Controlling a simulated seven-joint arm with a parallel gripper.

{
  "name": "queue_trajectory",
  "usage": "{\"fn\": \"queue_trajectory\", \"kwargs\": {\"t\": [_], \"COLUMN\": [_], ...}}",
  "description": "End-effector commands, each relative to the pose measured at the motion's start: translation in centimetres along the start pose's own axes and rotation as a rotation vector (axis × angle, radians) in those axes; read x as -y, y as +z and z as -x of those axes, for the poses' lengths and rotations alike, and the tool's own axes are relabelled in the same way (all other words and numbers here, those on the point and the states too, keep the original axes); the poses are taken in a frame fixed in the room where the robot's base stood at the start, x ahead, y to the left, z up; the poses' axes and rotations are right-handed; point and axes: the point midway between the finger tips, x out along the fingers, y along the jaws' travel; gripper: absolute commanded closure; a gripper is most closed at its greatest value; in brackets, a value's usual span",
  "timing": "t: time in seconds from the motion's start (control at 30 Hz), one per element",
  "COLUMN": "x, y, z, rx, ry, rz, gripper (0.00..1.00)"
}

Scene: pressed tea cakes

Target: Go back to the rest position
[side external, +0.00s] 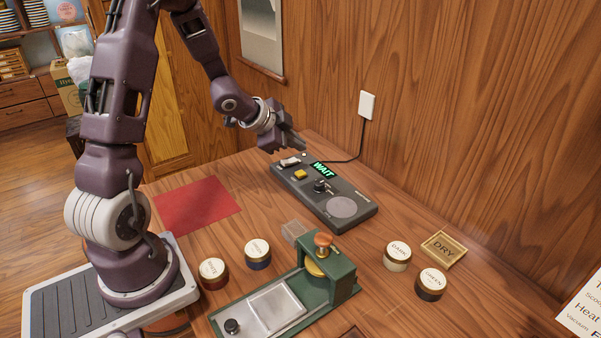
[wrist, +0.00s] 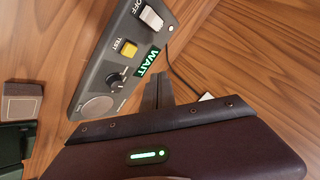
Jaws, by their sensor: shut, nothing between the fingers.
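My gripper (side external: 294,143) is shut and empty, raised just above the back end of the grey control box in the side view. Its fingers (wrist: 158,92) also show in the wrist view, close together beside the box. The control box (side external: 350,190) has a white rocker switch (side external: 290,161), a yellow TEST button (side external: 300,174), a black knob (side external: 320,186) and a round pale plate (side external: 342,207). Its lit green display (side external: 322,170) reads WAIT. In the wrist view the switch (wrist: 150,18) has OFF printed by it. I cannot tell whether the fingers touch the box.
A green press (side external: 335,287) stands at the front. Round labelled tins (side external: 257,254) (side external: 397,256) stand on both sides of it. A DRY tray (side external: 443,248) lies at right. A red mat (side external: 197,205) lies bare at left. A cable runs to a wall socket (side external: 367,105) behind the box.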

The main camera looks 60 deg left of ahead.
Motion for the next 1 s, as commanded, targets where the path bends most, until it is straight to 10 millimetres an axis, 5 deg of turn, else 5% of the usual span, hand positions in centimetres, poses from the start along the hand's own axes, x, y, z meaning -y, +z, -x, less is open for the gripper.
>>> {"fn": "queue_trajectory", "kwargs": {"t": [0.47,0.57,0.67,0.77,0.9,1.0], "x": [0.0,0.6,0.6,-2.1,-9.7,-14.8], "y": [-0.1,-1.4,-4.0,-5.9,-6.4,-5.8], "z": [0.1,2.0,7.2,14.1,23.0,27.2], "rx": [0.003,0.045,0.128,0.194,0.233,0.247], "ry": [-0.002,-0.037,-0.104,-0.132,-0.04,0.069], "rz": [0.001,0.022,0.113,0.278,0.523,0.632], "gripper": [1.0,1.0,1.0,1.0,1.0,1.0]}}
